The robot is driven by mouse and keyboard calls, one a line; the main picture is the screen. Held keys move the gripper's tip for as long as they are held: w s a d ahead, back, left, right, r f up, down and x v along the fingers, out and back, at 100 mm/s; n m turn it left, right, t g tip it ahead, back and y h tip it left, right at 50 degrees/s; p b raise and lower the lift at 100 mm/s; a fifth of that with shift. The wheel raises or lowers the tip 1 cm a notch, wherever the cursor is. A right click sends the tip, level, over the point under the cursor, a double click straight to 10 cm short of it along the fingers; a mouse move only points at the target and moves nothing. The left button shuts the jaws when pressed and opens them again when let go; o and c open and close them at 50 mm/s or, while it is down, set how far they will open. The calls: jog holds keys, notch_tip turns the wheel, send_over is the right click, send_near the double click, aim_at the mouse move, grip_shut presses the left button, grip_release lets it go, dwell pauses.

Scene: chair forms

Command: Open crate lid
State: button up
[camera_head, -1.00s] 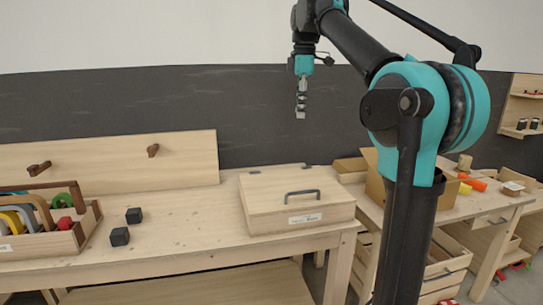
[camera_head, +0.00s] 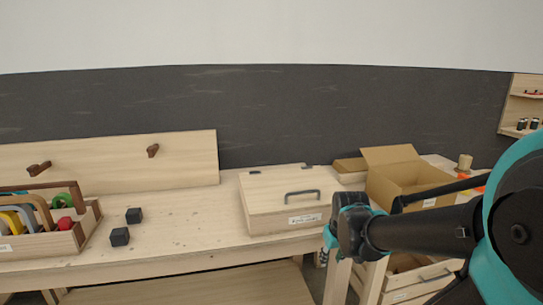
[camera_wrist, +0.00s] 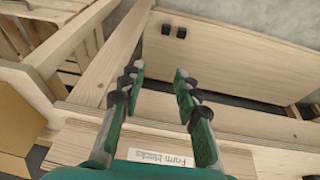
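The wooden crate (camera_head: 275,222) stands on the workbench with its lid (camera_head: 270,188) shut. A dark bar handle (camera_head: 302,193) sits near the front of the lid, and a white label is on the crate's front. My gripper is low by the crate's front right corner in the head view, where its fingers are hard to make out. In the wrist view my gripper (camera_wrist: 158,76) is open, its two green-and-black fingers apart with nothing between them. A label (camera_wrist: 160,160) reading "Form blocks" shows upside down near the finger bases. The lid handle is not visible there.
An open cardboard box (camera_head: 400,182) stands right of the crate, near my arm. Two black cubes (camera_head: 127,226) and a wooden tray (camera_head: 45,240) with colored pieces are to the left. The workbench top (camera_head: 190,215) left of the crate is mostly clear.

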jog(key=s+f+m, duration=0.2)
jog(key=s+f, duration=0.3)
jog(key=s, duration=0.1)
jog(key=m+g, duration=0.2)
jog(key=m, duration=1.4)
send_near(304, 193)
jog(key=f, duration=0.2)
jog(key=w+f, duration=0.1)
jog(key=f, duration=0.4)
jog(key=shift+w+a+f, duration=0.15)
jog(key=shift+w+f, duration=0.15)
jog(key=shift+w, duration=0.05)
grip_shut()
